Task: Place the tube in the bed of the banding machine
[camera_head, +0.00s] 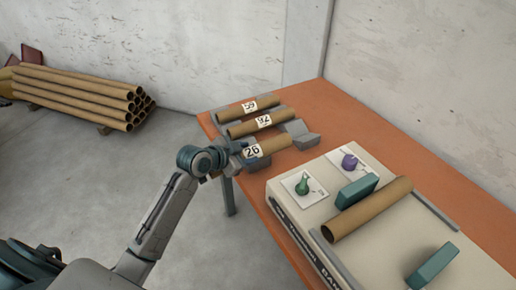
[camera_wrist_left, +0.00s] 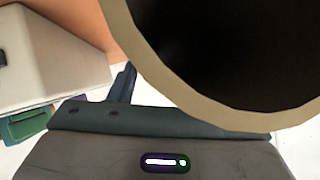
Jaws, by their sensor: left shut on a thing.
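My left gripper (camera_head: 230,155) is shut on the near end of the brown cardboard tube labelled 26 (camera_head: 272,146), the nearest of three on the orange table. In the left wrist view the open end of this tube (camera_wrist_left: 225,115) fills the upper right, right against the jaw. The tube appears still at its place on the grey rack (camera_head: 303,138); whether it is lifted cannot be told. The beige banding machine (camera_head: 292,217) stands to the right, with another brown tube (camera_head: 367,210) lying across its bed between two teal blocks. My right gripper is not in view.
A green knob (camera_head: 302,187) and a purple knob (camera_head: 349,161) sit on the machine's top. A tube stack (camera_head: 80,92) lies on the floor at left. The orange table (camera_head: 360,119) is clear behind the machine.

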